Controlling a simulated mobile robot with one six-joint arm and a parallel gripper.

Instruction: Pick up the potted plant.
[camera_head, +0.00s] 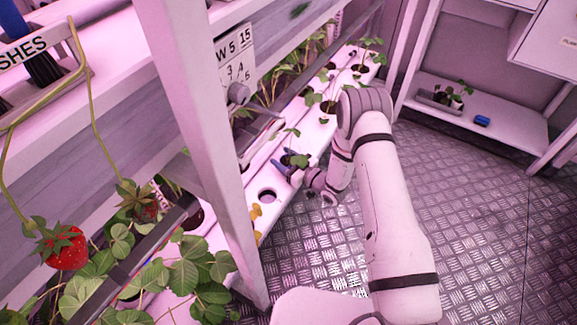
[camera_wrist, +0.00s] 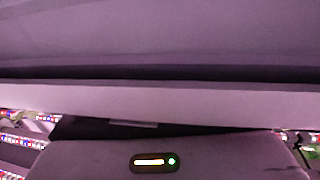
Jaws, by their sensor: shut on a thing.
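The potted plant (camera_head: 299,160) is a small green-leaved seedling at the white planting rack, in the middle of the head view. My gripper (camera_head: 284,167) has dark blue fingers and is at the plant's base, shut on it. The pot is mostly hidden by the fingers and leaves, and I cannot tell whether it is clear of the rack. The wrist view shows neither the fingers nor the plant, only blurred purple-grey surfaces and a dark panel with a small lit indicator (camera_wrist: 155,162).
The white planting channel (camera_head: 252,188) has an empty round hole (camera_head: 267,195) nearby and several other seedlings behind. A white post (camera_head: 190,110) stands to the left. A red strawberry (camera_head: 65,248) hangs at lower left. A low shelf (camera_head: 500,125) holds a planter and a blue object. The metal floor is clear.

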